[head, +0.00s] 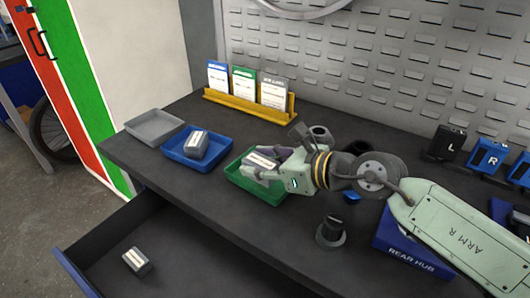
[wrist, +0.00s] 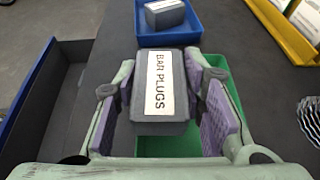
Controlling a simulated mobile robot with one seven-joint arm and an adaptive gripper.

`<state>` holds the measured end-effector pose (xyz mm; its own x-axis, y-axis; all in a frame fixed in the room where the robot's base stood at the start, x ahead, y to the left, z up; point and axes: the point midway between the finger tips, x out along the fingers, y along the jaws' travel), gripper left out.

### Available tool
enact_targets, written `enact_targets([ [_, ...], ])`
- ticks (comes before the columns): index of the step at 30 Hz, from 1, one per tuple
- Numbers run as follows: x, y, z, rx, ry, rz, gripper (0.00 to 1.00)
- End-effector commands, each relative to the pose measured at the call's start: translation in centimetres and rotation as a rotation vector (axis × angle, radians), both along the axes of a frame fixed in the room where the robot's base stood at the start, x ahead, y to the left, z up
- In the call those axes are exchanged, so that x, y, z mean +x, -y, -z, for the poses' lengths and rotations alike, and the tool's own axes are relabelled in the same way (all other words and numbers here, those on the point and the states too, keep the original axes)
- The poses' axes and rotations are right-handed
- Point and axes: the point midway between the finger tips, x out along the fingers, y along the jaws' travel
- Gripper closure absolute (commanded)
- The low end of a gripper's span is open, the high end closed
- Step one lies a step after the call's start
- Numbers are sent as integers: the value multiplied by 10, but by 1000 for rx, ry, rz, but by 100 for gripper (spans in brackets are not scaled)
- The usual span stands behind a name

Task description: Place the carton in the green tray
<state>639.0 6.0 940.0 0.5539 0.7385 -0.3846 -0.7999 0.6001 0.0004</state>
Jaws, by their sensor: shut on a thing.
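My gripper (head: 265,166) is shut on a dark grey carton with a white label (head: 262,160). In the wrist view the label on the carton (wrist: 159,88) reads "BAR PLUGS", and the purple finger pads of my gripper (wrist: 163,100) are on its two sides. The green tray (head: 238,180) is on the bench under the carton; it also shows in the wrist view (wrist: 180,146). The carton is over or inside the tray; I cannot tell whether it touches the tray's floor. My gripper and the carton hide much of the tray's inside.
A blue tray (head: 176,148) holding a similar carton (head: 196,143) and an empty grey tray (head: 153,126) are to the left. An open drawer (head: 190,262) below holds another carton (head: 137,260). A yellow card rack (head: 246,109) stands behind. A black knob-like part (head: 331,230) stands in front.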

Motion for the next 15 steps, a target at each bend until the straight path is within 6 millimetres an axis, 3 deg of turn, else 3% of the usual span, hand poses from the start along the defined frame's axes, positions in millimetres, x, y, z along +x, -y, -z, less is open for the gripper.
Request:
enact_targets([
  [3,24,4,-2,2,0,-1,92],
  [6,35,7,1,1,0,-1,92],
  [10,40,9,7,3,-1,1,92],
  [15,40,8,29,3,-1,1,92],
])
